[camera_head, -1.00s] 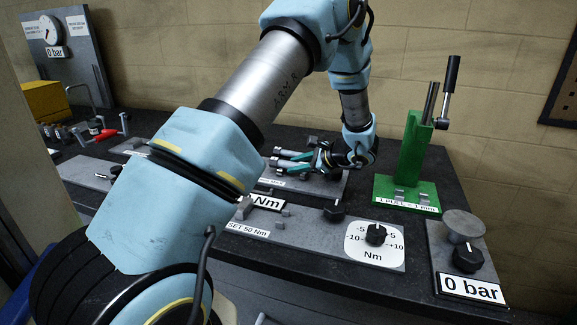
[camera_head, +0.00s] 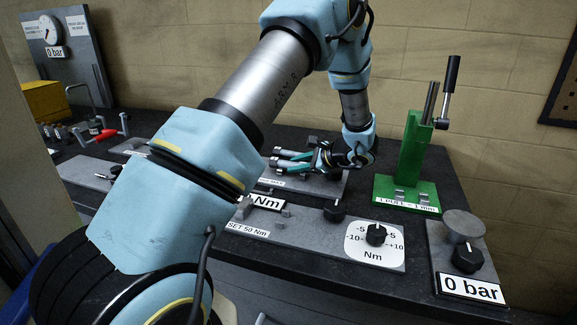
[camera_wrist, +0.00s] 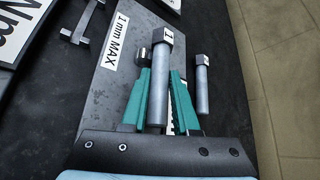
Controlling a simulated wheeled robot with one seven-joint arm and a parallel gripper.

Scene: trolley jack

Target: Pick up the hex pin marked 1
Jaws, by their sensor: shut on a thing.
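The hex pin marked 1 (camera_wrist: 164,62) is a grey pin with a hexagonal head that bears the mark "1". In the wrist view it lies between the two teal fingers of my gripper (camera_wrist: 160,75), which is shut on its shaft. The head sticks out past the fingertips. My gripper also shows in the head view (camera_head: 292,161), low over the plate at the back middle of the bench. A second, thinner hex pin (camera_wrist: 202,85) stands just right of the fingers, apart from the held pin. Its marking cannot be read.
A grey plate labelled "1 mm MAX" (camera_wrist: 110,75) lies beneath. A small metal piece (camera_wrist: 141,57) is close left of the held pin. A green press (camera_head: 408,160) stands to the right. Knobs and the torque panel (camera_head: 310,242) are in front. The wall is behind.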

